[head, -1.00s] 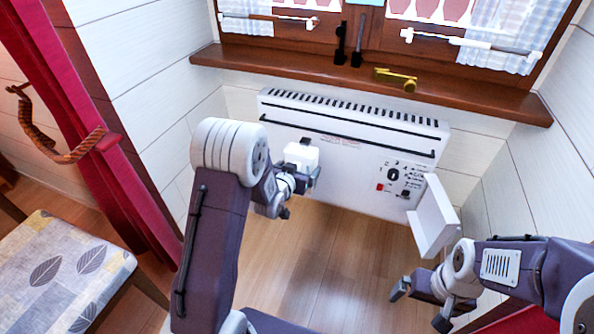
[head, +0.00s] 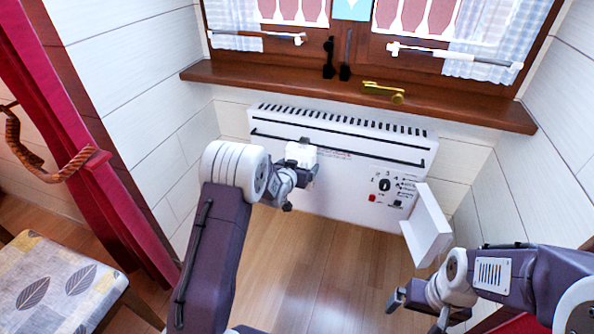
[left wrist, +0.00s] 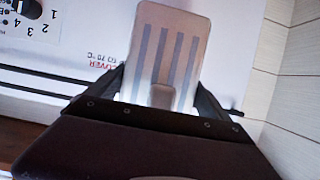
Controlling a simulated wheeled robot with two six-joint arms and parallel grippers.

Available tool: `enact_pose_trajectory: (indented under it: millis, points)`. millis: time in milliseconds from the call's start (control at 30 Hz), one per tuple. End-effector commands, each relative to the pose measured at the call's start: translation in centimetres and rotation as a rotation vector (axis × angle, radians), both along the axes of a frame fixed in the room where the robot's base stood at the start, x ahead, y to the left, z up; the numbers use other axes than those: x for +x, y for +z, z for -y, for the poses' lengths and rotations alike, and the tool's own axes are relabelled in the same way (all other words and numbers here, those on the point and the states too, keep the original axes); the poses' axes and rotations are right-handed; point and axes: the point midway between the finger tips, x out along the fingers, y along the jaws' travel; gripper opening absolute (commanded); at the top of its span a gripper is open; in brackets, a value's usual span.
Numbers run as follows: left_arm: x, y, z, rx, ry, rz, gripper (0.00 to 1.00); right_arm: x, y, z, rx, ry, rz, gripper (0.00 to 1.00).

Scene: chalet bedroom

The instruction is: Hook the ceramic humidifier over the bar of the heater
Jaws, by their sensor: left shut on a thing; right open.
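The ceramic humidifier (head: 301,154) is a small white block with a dark piece at its top. My left gripper (head: 303,168) is shut on it and holds it in front of the heater's left half. In the left wrist view the humidifier (left wrist: 165,45) fills the space between the fingers and shows grey stripes. The white heater (head: 330,190) is on the wall below the window. Its thin black bar (head: 390,158) runs along the upper front. The humidifier overlaps the bar in the picture; I cannot tell whether they touch. My right gripper (head: 395,300) is open and empty at lower right.
A white angled panel (head: 428,226) stands out by the heater's right end. The wooden windowsill (head: 300,88) juts out above the heater, with a brass object (head: 383,90) on it. A patterned cushioned seat (head: 50,285) and red curtain (head: 75,140) are at left. Wooden floor before the heater is clear.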

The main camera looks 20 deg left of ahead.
Motion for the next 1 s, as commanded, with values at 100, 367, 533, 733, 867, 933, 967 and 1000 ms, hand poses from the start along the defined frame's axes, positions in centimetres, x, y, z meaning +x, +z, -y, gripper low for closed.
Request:
enact_pose_trajectory:
  millis: [100, 367, 533, 733, 867, 933, 967, 1000]
  points:
    - [1.1, 0.2, 0.0, 0.0, 0.0, 0.007, 0.18, 0.0, 0.0, 0.0, 0.0, 0.0, 0.0, 1.0]
    - [3.1, 0.2, 0.1, 0.001, 0.0, 0.007, 0.18, 0.0, -0.2, 0.0, 0.0, 0.0, 0.0, 1.0]
    - [3.5, -1.0, 0.1, 0.001, 0.0, 0.005, 0.18, 0.0, -1.1, 0.0, 0.0, 0.0, 0.0, 1.0]
    - [3.5, -1.9, 0.1, 0.0, 0.0, 0.006, 0.18, 0.0, -1.7, 0.0, 0.0, 0.0, 0.0, 1.0]
    - [3.5, -2.1, 0.1, 0.0, 0.0, 0.006, 0.18, 0.0, -1.9, 0.0, 0.0, 0.0, 0.0, 1.0]
    - [3.5, -2.1, 0.1, 0.0, 0.0, 0.007, 0.18, 0.0, -1.9, 0.0, 0.0, 0.0, 0.0, 1.0]
    - [3.5, -2.1, 0.1, 0.0, 0.0, 0.007, 0.18, 0.0, -1.9, 0.0, 0.0, 0.0, 0.0, 1.0]
    - [3.5, -2.1, 0.1, 0.0, 0.0, 0.007, 0.18, 0.0, -1.9, 0.0, 0.0, 0.0, 0.0, 1.0]
